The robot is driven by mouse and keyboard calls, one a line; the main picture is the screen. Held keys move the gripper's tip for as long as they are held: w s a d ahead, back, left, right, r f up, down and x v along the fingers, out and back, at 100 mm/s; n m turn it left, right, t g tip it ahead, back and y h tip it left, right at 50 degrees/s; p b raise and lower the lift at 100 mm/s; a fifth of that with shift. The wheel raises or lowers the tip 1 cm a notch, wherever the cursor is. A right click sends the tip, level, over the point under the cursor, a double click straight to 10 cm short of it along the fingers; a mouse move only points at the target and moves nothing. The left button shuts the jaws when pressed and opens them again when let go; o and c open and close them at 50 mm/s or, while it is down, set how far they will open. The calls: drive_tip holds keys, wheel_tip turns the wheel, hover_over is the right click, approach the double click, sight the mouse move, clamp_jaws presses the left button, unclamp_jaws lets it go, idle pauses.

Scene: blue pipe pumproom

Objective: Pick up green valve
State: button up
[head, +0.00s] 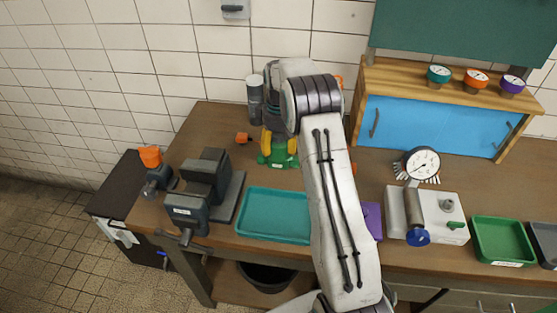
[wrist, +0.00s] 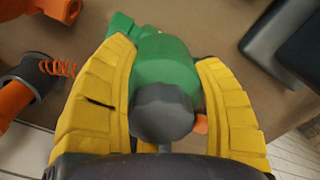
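The green valve (head: 277,157) stands on the brown workbench, below my gripper (head: 279,145) in the head view. In the wrist view the green valve (wrist: 165,65) fills the space between the two yellow fingers of my gripper (wrist: 163,58). Its dark grey knob faces the camera. A small orange part shows beside the knob. The fingers are on both sides of the valve, very near or touching it. Whether they press on it cannot be told. My arm covers the bench to the right of the valve in the head view.
An orange part (head: 243,138) lies left of the valve. A teal tray (head: 275,237) is in front of it, and a dark vise (head: 203,185) stands to the left. A grey cylinder (head: 254,102) is behind. A pressure gauge (head: 423,163) stands on the right.

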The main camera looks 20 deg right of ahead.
drive_tip(key=c, duration=0.5)
drive_tip(key=shift+o, duration=0.2)
drive_tip(key=shift+r, duration=0.1)
